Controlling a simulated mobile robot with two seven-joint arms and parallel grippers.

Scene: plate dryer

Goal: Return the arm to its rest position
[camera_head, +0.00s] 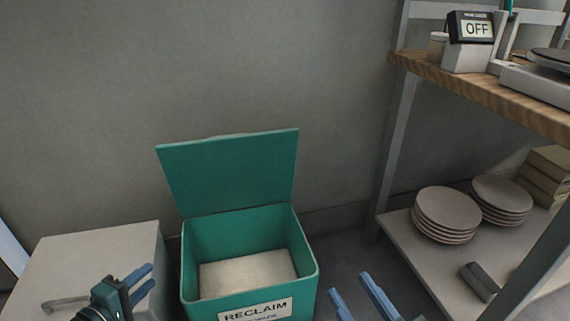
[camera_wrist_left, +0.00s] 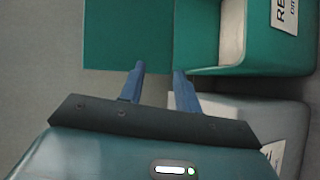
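My left gripper (camera_head: 141,283) is at the lower left of the head view, above the grey box beside the green bin. Its blue fingers are apart with nothing between them, which the left wrist view (camera_wrist_left: 158,82) also shows. My right gripper (camera_head: 352,293) is at the bottom edge of the head view, right of the bin. Its two blue fingers are apart and no object shows between them; its base is cut off by the frame.
A green bin (camera_head: 310,272) labelled RECLAIM stands with its lid raised. A grey box (camera_head: 100,247) is left of it. At right, a shelf holds stacked plates (camera_head: 447,212) below and a device reading OFF (camera_head: 470,42) above. A shelf post (camera_head: 392,150) stands near my right gripper.

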